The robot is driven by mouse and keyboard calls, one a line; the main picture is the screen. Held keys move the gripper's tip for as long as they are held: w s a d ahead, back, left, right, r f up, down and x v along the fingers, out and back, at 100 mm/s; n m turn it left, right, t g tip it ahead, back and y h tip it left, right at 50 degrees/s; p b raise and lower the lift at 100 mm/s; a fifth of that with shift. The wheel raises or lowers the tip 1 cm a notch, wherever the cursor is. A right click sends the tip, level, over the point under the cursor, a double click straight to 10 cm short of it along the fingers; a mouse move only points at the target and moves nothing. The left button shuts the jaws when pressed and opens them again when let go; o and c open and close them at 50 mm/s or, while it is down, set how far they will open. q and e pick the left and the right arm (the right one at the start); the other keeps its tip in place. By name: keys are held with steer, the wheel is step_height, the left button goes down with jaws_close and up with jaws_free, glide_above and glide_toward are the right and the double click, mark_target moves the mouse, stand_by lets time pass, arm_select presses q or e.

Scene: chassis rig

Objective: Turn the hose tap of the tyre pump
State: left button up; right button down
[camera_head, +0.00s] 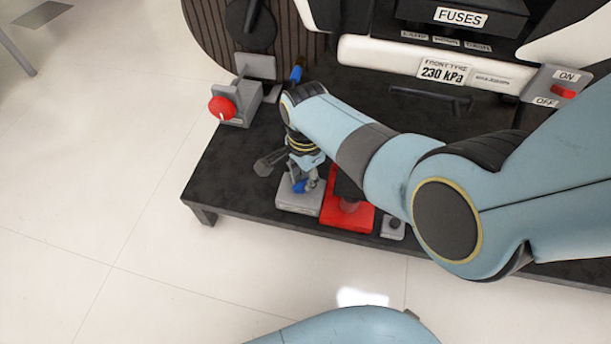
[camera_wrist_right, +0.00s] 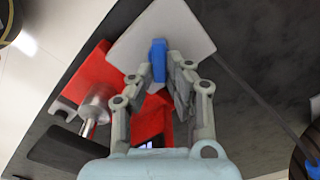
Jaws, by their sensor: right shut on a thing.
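The hose tap is a blue handle (camera_head: 299,187) on a light grey square block (camera_head: 298,207) at the front edge of the dark bench. My right gripper (camera_head: 305,178) reaches down to it from above. In the right wrist view, the gripper (camera_wrist_right: 164,75) is shut on the blue handle (camera_wrist_right: 158,52), with a finger on each side, above the pale block (camera_wrist_right: 180,28). The red tyre pump base (camera_head: 337,212) stands just right of the block, and it also shows in the right wrist view (camera_wrist_right: 97,68). My left gripper is out of view.
A grey box with a red knob (camera_head: 222,108) stands at the bench's left end. A label reading 230 kPa (camera_head: 443,72) and an ON/OFF switch (camera_head: 564,92) are at the back right. My right arm covers much of the right bench (camera_head: 240,195).

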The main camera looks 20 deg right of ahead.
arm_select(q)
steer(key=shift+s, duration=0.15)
arm_select(e)
steer(key=shift+w+r+n+p, duration=0.1)
steer(key=shift+n+p, duration=0.25)
steer(key=shift+n, duration=0.25)
steer(key=n+p, duration=0.1)
steer(key=n, duration=0.2)
steer(key=shift+w+a+n, duration=0.1)
steer(key=shift+w+n, duration=0.05)
steer(key=shift+n, duration=0.15)
steer(key=shift+a+n+p, duration=0.1)
steer(key=shift+n+p, duration=0.3)
steer(key=shift+n, duration=1)
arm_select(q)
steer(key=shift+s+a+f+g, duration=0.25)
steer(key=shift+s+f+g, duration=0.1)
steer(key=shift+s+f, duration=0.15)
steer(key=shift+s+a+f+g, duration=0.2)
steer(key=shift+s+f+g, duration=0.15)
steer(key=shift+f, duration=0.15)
arm_select(e)
steer(key=shift+n, duration=0.3)
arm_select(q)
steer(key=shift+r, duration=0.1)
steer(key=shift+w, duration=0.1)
arm_select(e)
steer(key=c, duration=1.3)
jaws_free()
steer(key=shift+w, duration=0.1)
